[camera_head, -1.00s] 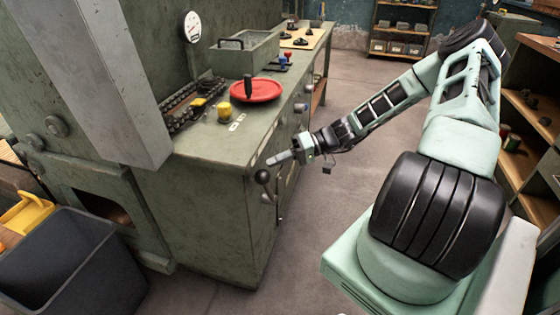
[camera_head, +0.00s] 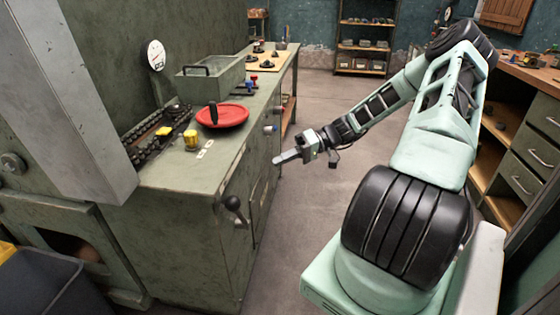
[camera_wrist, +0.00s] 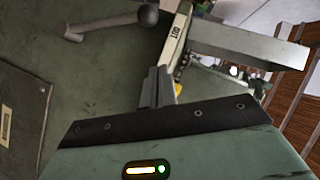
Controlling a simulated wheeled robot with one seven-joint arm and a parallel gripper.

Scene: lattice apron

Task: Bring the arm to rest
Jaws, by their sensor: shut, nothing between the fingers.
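My gripper (camera_head: 284,158) is in the head view, just right of the green machine bench (camera_head: 195,225), with its fingers pointing left towards the bench's side. The fingers are together and nothing shows between them. In the wrist view my gripper's fingers (camera_wrist: 158,88) stand close together in front of the bench's green panel. My arm stretches from the right, bent at its elbow, over the open floor. Whether the fingertips touch the bench side cannot be told.
A lever with a black ball knob (camera_head: 232,203) sticks out from the bench front. On the bench are a red dish (camera_head: 232,118), a yellow cylinder (camera_head: 191,141) and a green tray (camera_head: 195,84). A wooden shelf unit (camera_head: 518,145) stands right. The floor (camera_head: 325,95) between is clear.

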